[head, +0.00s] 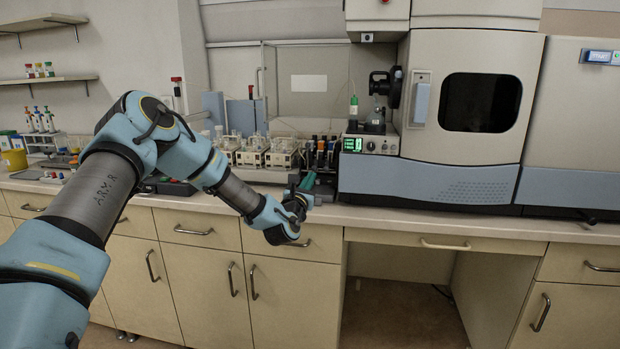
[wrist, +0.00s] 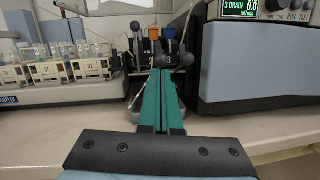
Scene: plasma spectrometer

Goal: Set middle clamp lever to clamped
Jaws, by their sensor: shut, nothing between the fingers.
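In the wrist view a dark clamp unit (wrist: 143,68) stands just past my fingertips, with several ball-ended levers. The left lever (wrist: 135,28) stands upright with its dark knob high. Two other dark knobs sit lower: one, seemingly the middle lever's (wrist: 162,61), right at my fingertips, and the right one (wrist: 187,60) just beside them. I cannot tell whether the fingers touch the middle knob. My gripper (wrist: 160,78) has teal fingers pressed together and empty. In the head view my gripper (head: 308,183) is at the counter's front edge and mostly hides the clamp unit.
The large spectrometer (head: 428,178) stands close on the right. A control box with a green display (head: 370,146) is above its left side. Sampler racks with vials (head: 252,155) stand to the left. The counter front (wrist: 270,145) is bare at right.

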